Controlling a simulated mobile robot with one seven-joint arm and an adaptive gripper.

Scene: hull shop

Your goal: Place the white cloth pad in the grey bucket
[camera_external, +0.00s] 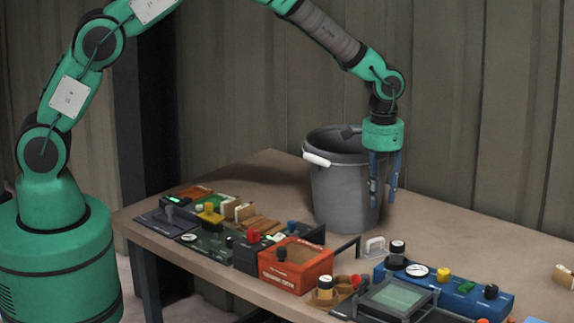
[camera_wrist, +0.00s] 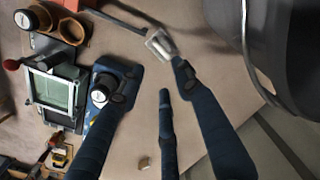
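The grey bucket (camera_external: 343,195) stands upright on the table, with a white grip on its handle at the left rim; part of it shows dark at the right of the wrist view (camera_wrist: 285,45). A small white piece (camera_external: 374,246), likely the white cloth pad, lies on the table in front of the bucket. It also shows in the wrist view (camera_wrist: 160,44), just beyond the right fingertip. My gripper (camera_external: 383,195) points down in front of the bucket's right side, above the table. In the wrist view its fingers (camera_wrist: 155,82) are spread with nothing between them.
An orange box (camera_external: 295,265), a blue panel with knobs (camera_external: 450,288) and a framed screen (camera_external: 395,298) crowd the table's front. A dark bent bar (camera_external: 345,247) is left of the white piece. The table right of the bucket (camera_external: 480,235) is clear.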

